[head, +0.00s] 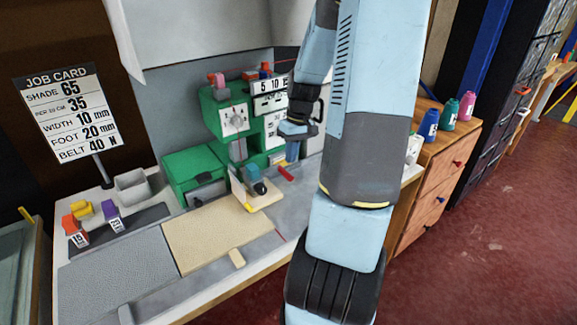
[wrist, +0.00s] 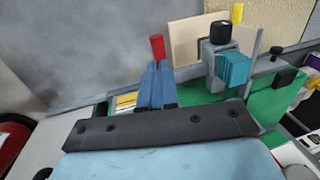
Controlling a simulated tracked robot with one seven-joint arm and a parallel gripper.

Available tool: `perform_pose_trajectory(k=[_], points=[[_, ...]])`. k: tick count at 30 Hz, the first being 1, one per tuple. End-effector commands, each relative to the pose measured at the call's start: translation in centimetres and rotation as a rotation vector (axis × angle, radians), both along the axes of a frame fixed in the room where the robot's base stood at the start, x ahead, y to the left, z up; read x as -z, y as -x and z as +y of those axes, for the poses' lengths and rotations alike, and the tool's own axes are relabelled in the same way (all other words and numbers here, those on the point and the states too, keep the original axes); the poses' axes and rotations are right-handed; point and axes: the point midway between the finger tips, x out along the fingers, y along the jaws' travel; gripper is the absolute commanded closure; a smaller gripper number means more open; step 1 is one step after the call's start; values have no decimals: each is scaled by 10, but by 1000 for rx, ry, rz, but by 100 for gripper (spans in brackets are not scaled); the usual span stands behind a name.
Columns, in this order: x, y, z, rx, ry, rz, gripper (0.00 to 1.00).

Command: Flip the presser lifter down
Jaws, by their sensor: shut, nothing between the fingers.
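The green binding machine (head: 215,115) stands at the back of the bench. A red lever (head: 286,173), which looks like the presser lifter, sticks out at the right of its lower part, sloping down to the right. My gripper (head: 291,158) hangs right over it, blue fingers together. In the wrist view the closed fingers (wrist: 155,88) end close to the lever's red tip (wrist: 157,47); I cannot tell whether they touch. The lever's base is hidden behind the fingers there. The presser (wrist: 233,68), a teal block on a grey bracket with a black knob (wrist: 220,32), stands to the right.
A tan board (head: 215,235) lies before the machine. A green box (head: 194,172), grey bin (head: 133,188) and job card (head: 66,105) stand left. Colored tagged blocks (head: 110,214) lie at the left. Thread cones (head: 447,113) stand on the wooden cabinet at the right.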

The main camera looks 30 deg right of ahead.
Motion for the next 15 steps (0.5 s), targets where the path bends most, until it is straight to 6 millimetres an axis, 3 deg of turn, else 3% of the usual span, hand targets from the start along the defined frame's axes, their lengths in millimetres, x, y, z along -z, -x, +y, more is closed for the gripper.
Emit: perform_pose_trajectory(k=[6, 15], points=[[28, 1, 6, -1, -1, 1, 100], [41, 0, 8, 0, 0, 0, 100]])
